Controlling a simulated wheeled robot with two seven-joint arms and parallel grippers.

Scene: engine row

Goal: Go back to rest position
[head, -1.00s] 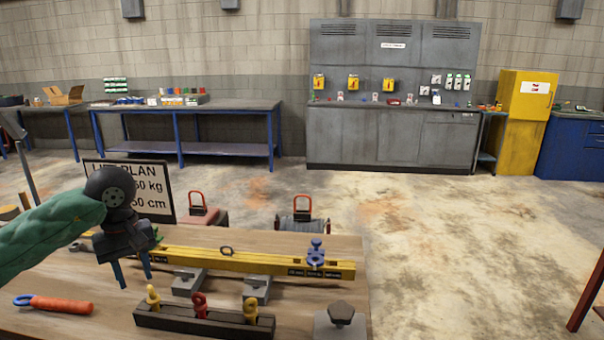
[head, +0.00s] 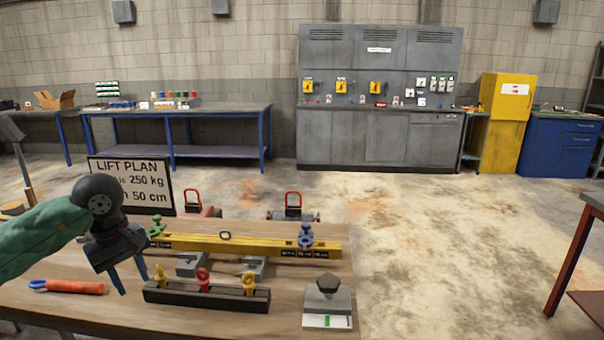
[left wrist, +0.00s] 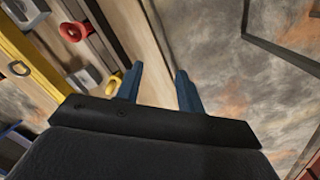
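My left gripper (head: 130,278) comes in from the left above the wooden table, with its two blue fingers pointing down. It is open and empty; the left wrist view also shows its fingers (left wrist: 157,88) apart with nothing between them. It is just left of a dark block (head: 205,295) holding yellow and red eye bolts (head: 203,279). A yellow beam (head: 250,245) lies behind, with a blue shackle piece (head: 305,237) near its right end and a green one (head: 156,226) near its left end. My right gripper does not show.
A lift plan sign (head: 131,184) stands behind the arm. An orange-handled tool (head: 68,287) lies at the table's left. A grey block with a dark knob (head: 327,296) stands at the right edge. Concrete floor (head: 430,250) is open beyond.

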